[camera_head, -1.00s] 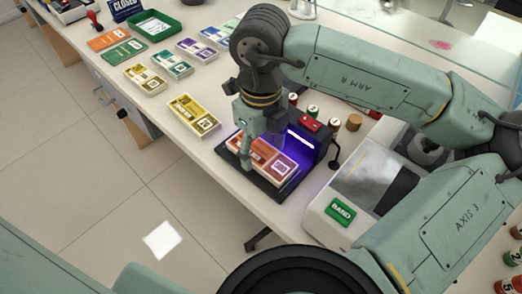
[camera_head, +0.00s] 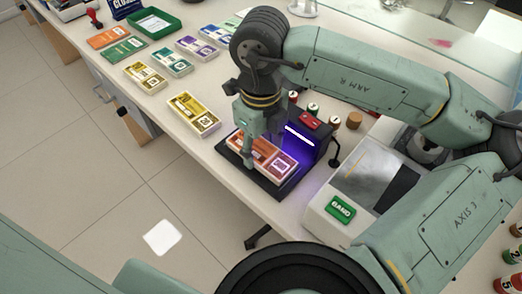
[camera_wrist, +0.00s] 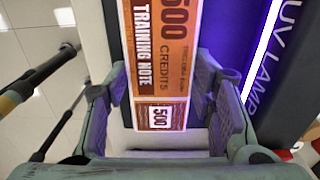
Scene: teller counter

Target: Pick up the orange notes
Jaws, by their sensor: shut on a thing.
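The orange notes (camera_head: 275,164) are a banded bundle on the black base of the UV lamp, lit purple. In the wrist view the orange notes (camera_wrist: 160,45), printed "500 credits" and "training note", run between the two fingers of my gripper (camera_wrist: 163,95). The fingers are shut on the sides of the bundle. The head view does not show a clear gap between the notes and the base.
The UV lamp (camera_head: 301,143) stands right behind the notes. A machine with a green "BAND" label (camera_head: 341,209) is to the right. Yellow notes (camera_head: 194,115) and other bundles lie up-left, near a green tray (camera_head: 153,23). Ink stamps or small pots stand behind the lamp.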

